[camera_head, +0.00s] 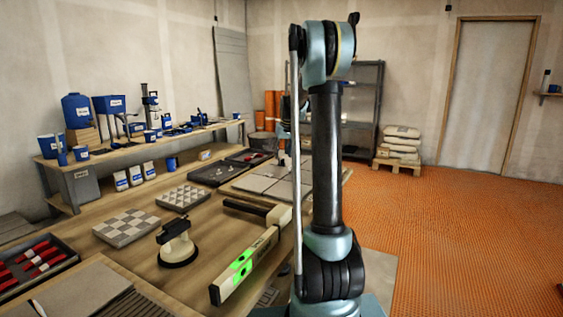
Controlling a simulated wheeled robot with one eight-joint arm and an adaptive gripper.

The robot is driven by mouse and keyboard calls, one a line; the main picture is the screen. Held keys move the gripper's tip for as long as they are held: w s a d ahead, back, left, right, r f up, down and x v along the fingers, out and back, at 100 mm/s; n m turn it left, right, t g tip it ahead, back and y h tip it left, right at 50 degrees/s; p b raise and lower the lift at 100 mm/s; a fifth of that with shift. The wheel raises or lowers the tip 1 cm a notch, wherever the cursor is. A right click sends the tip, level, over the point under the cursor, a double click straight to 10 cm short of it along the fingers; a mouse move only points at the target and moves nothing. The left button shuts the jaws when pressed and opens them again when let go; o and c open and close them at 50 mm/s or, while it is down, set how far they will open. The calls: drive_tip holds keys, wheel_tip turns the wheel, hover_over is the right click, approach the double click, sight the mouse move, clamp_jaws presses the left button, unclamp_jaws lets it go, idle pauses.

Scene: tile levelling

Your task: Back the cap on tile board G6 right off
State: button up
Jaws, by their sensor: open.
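Large grey tile boards (258,184) lie toward the far right end of the workbench, partly hidden behind my arm. I cannot read a G6 mark on them, and no cap can be made out at this size. My gripper (282,146) shows only as a small dark piece beyond my upright arm link, below a teal wrist part. It appears above the far end of the tile boards, open. Its fingertips are too small and covered to make out clearly, and I cannot tell its distance from any cap.
The workbench (213,222) also bears a spirit level (245,265), a suction lifter (177,243), checkered tile samples (127,227) and a tray of red-handled tools (38,262). Dark trays (215,173) lie behind. Stacked bags (401,142) stand on a pallet. The orange floor at right is clear.

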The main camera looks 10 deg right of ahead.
sight(282, 158)
drive_tip(key=shift+x, duration=2.25)
drive_tip(key=c, duration=1.1)
